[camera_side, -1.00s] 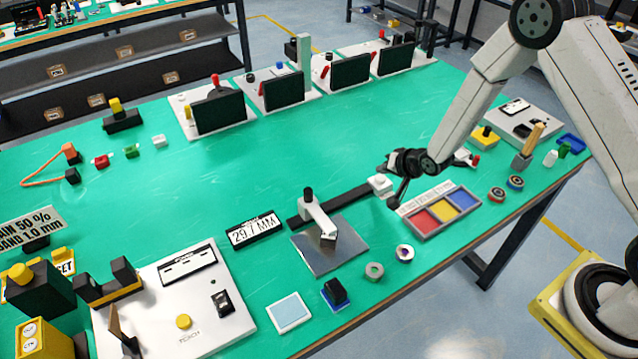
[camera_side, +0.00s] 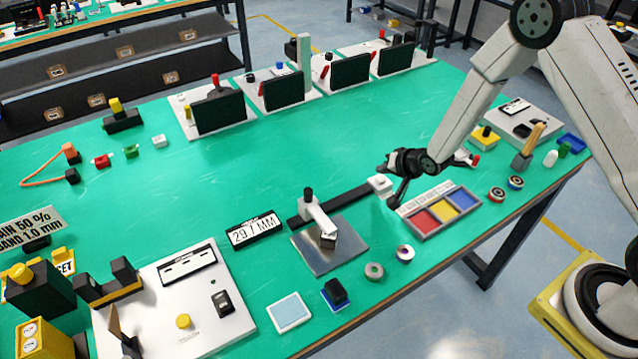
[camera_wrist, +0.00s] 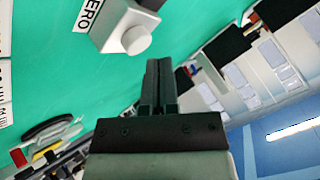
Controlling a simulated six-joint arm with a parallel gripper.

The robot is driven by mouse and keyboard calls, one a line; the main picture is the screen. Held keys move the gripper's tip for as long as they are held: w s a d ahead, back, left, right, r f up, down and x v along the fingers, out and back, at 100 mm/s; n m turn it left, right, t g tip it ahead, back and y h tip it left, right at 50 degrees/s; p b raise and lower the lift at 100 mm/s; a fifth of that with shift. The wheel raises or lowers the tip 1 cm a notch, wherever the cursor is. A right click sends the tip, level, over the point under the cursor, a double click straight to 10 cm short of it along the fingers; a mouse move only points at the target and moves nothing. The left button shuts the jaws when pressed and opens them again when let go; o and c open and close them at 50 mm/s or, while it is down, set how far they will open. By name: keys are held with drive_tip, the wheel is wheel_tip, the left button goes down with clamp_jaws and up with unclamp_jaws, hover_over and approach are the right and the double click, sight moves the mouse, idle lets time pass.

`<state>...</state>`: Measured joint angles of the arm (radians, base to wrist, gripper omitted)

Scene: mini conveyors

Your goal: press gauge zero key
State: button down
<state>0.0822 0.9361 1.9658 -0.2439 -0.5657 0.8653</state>
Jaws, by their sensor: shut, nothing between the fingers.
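The gauge zero key is a white box with a round white button (camera_side: 380,181), at the right end of the dark gauge rail in the side view. In the wrist view its white button (camera_wrist: 137,40) and a "ZERO" label show at the top. My gripper (camera_side: 394,201) is shut and empty, its dark fingers pointing down just right of the key. In the wrist view the closed fingers (camera_wrist: 164,64) lie below and right of the button in the picture, apart from it. The gauge display (camera_side: 255,231) reads about 29.7 MM.
The gauge arm (camera_side: 318,216) stands over a metal plate (camera_side: 319,259) left of the key. A tray with red, yellow and blue compartments (camera_side: 411,230) lies close to the right of my gripper. Two ring parts lie near the front edge. The green table behind the key is clear.

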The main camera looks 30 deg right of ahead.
sight(383, 180)
drive_tip(key=shift+f, duration=0.85)
idle(1.6)
drive_tip(key=shift+r, duration=0.1)
idle(0.4)
drive_tip(key=shift+r, duration=0.7)
drive_tip(key=shift+r, duration=0.1)
drive_tip(key=shift+r, duration=2.45)
drive_tip(key=shift+r, duration=0.1)
